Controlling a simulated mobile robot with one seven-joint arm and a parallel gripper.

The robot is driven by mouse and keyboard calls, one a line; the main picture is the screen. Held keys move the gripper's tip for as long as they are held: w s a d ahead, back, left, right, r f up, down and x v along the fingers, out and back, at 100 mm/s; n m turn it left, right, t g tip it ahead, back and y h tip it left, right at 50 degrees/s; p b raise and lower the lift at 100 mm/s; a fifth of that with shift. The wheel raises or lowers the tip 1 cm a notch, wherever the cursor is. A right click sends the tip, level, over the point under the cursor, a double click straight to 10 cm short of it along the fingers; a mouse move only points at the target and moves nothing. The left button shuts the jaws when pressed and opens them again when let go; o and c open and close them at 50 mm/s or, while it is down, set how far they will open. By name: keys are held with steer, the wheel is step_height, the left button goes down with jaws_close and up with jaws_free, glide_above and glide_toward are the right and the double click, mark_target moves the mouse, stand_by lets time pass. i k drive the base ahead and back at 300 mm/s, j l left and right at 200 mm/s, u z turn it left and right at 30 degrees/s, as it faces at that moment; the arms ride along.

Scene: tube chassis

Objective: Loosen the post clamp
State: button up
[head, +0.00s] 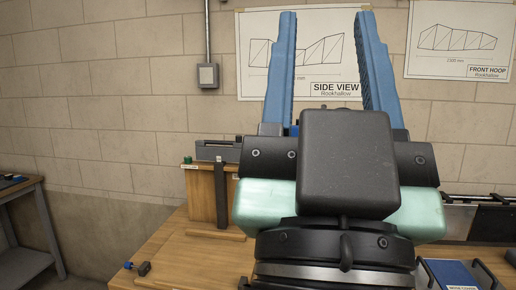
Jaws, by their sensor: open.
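My gripper (325,18) fills the middle of the head view, with its two blue fingers pointing up and spread wide apart. Nothing is between the fingers. A dark upright post (221,195) stands by a wooden block at the left of the bench, with a grey block (215,151) at its top. I cannot tell for sure which part is the post clamp; the gripper body hides much of the bench behind it. My gripper is in front and to the right of the post, apart from it.
The wooden bench (180,262) has a small dark piece with a blue end (138,267) near its left edge. A blue labelled item (450,273) and dark handles lie at the lower right. A grey side table (22,218) stands at far left. Drawings (460,40) hang on the wall.

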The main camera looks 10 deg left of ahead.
mark_target(188, 160)
steer(key=i+j, duration=0.3)
steer(key=i, duration=0.2)
steer(key=i+j, duration=0.35)
steer(key=i, duration=0.15)
steer(key=i+j, duration=0.3)
steer(key=i, duration=0.2)
steer(key=i+j, duration=0.35)
steer(key=i, duration=0.15)
steer(key=i+j, duration=0.3)
steer(key=i, duration=0.2)
steer(key=j+u, duration=0.05)
